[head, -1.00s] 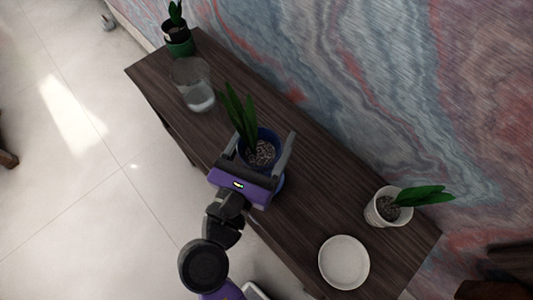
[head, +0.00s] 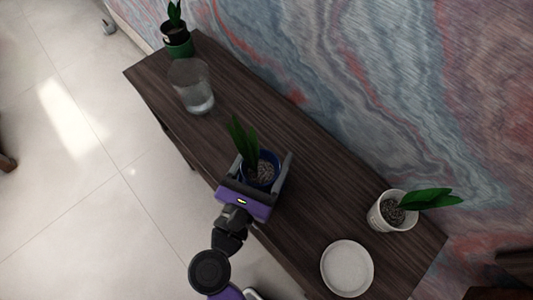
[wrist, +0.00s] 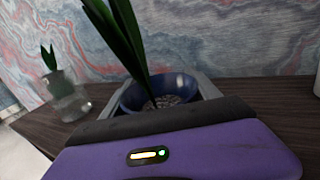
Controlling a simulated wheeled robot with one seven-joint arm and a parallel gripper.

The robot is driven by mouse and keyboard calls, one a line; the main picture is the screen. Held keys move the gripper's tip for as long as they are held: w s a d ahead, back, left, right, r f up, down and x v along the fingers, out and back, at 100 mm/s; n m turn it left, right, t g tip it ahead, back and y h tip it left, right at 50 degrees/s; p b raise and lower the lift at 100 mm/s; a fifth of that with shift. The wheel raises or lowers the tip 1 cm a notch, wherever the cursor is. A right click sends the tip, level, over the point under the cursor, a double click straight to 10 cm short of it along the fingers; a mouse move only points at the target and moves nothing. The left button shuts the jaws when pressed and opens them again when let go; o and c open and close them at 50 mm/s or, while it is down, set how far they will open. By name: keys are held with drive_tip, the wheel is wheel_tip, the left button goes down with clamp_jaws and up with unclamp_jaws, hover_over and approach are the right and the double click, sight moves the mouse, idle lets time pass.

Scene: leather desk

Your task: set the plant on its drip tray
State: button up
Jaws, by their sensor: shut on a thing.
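My gripper (head: 267,160) is shut on a blue pot (head: 261,184) near the middle of the desk, one finger on each side. The pot holds a green leafy plant (head: 243,142) in pale gravel and looks roughly upright. In the wrist view the blue pot (wrist: 177,85) sits behind the purple gripper body. What lies directly under it is hidden, so I cannot tell whether it touches anything below. A white round saucer (head: 347,268) lies empty near the desk's right end.
A white pot (head: 381,216) with a leaning plant stands behind the saucer, near the wall edge. A glass container (head: 190,87) stands left of my gripper. A green pot plant (head: 177,40) is at the far left end. Dark wooden desk (head: 315,200) is bare between gripper and saucer.

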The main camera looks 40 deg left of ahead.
sight(253, 185)
drive_tip(key=shift+f, duration=0.1)
drive_tip(key=o, duration=2)
drive_tip(key=shift+r, duration=0.25)
drive_tip(key=v, duration=1.2)
